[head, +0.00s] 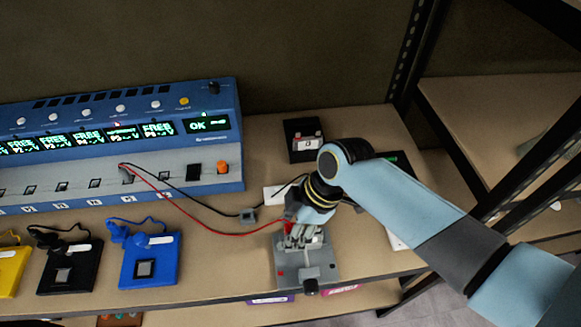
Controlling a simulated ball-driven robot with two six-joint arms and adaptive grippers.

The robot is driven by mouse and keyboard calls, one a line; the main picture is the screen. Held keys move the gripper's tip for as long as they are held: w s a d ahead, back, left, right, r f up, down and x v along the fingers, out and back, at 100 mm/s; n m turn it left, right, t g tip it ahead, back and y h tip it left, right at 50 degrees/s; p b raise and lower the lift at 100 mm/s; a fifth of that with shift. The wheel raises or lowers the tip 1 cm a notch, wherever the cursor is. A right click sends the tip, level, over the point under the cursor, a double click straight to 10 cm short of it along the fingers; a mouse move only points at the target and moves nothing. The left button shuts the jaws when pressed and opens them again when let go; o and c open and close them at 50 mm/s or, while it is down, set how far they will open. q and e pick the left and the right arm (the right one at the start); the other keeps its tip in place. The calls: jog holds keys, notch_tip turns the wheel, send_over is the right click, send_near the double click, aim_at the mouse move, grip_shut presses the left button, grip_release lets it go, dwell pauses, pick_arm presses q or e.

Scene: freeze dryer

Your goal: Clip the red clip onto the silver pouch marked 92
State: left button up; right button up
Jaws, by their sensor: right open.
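My right gripper (302,238) points down over a grey fixture (290,275) at the shelf's front edge. Its jaws are open. A small red piece, seemingly the red clip (288,228), shows at the left side of the gripper, at the end of a red lead (215,233). I cannot tell whether it touches the jaws. Something pale and silvery sits in the fixture below the fingers, largely hidden by them. No marking 92 can be read, so I cannot tell whether it is the pouch. My left gripper is out of view.
A blue station (215,165) with lit displays stands at the back left. Blue (150,270), black (70,272) and yellow (10,270) pads lie at front left. A black box (303,150) stands behind the gripper.

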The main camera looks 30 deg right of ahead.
jog(key=v, duration=1.2)
